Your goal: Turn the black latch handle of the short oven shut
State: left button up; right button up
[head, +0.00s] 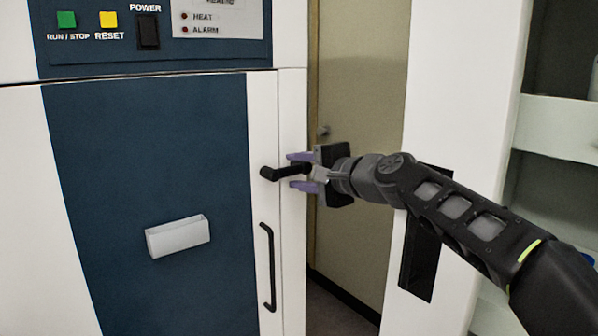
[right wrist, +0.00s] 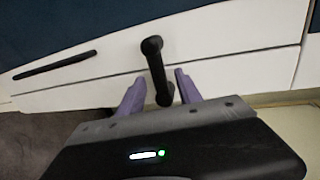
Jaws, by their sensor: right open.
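The short oven (head: 150,190) has a blue and white front, and its door looks flush with the body. Its black latch handle (head: 284,173) sticks out sideways near the door's right edge, above a long black pull bar (head: 268,266). My right gripper (head: 297,171) is open at the latch handle, with its purple fingers above and below the handle's right end. In the right wrist view the latch handle (right wrist: 155,62) runs between the two open fingers (right wrist: 155,92); I cannot tell whether they touch it. My left gripper is not in view.
A control panel (head: 150,32) with buttons and a power switch is above the door. A small white holder (head: 178,236) is on the door. A white cabinet with shelves (head: 560,127) stands at the right. A beige door (head: 355,140) is behind my right arm.

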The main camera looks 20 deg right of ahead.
jog(key=v, duration=0.7)
jog(key=shift+s+b, duration=0.3)
jog(key=shift+s, duration=0.05)
jog(key=shift+d+r, duration=0.1)
jog(key=shift+d, duration=0.05)
